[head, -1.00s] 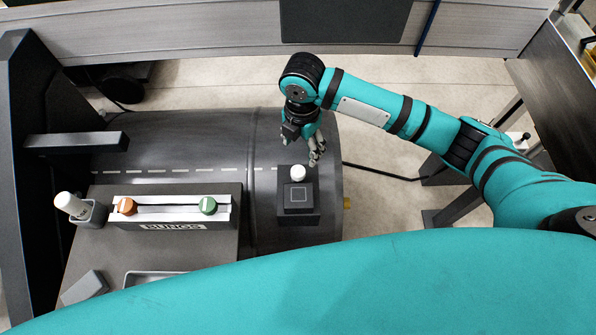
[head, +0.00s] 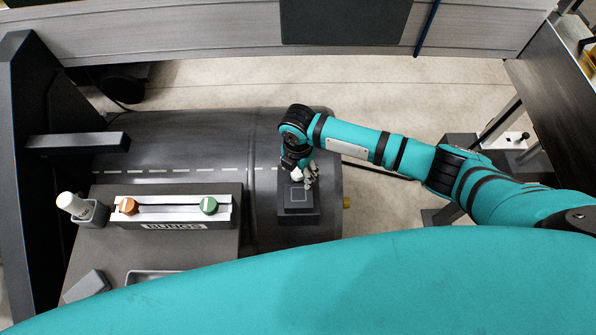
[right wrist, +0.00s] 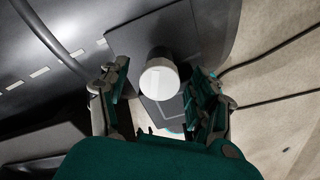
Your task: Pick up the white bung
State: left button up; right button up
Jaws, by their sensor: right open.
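The white bung (head: 296,174) stands on the dark block (head: 298,209) on top of the grey float, and my right gripper partly covers it in the head view. In the right wrist view the white bung (right wrist: 160,79) is large and lies between the two open fingers. My right gripper (head: 304,175) is open, with a finger on each side of the bung and gaps visible to both. Whether the fingertips reach fully around it I cannot tell. My left gripper is not in view.
A rack marked BUNGS (head: 172,212) holds an orange bung (head: 128,206) and a green bung (head: 209,205). A white bottle (head: 72,203) stands in a grey holder at the left. A dark post and bar (head: 78,141) stand at the far left. The float's top (head: 180,140) is otherwise clear.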

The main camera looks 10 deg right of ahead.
jog(key=shift+c, duration=0.4)
jog(key=c, duration=1)
jog(key=shift+r, duration=0.15)
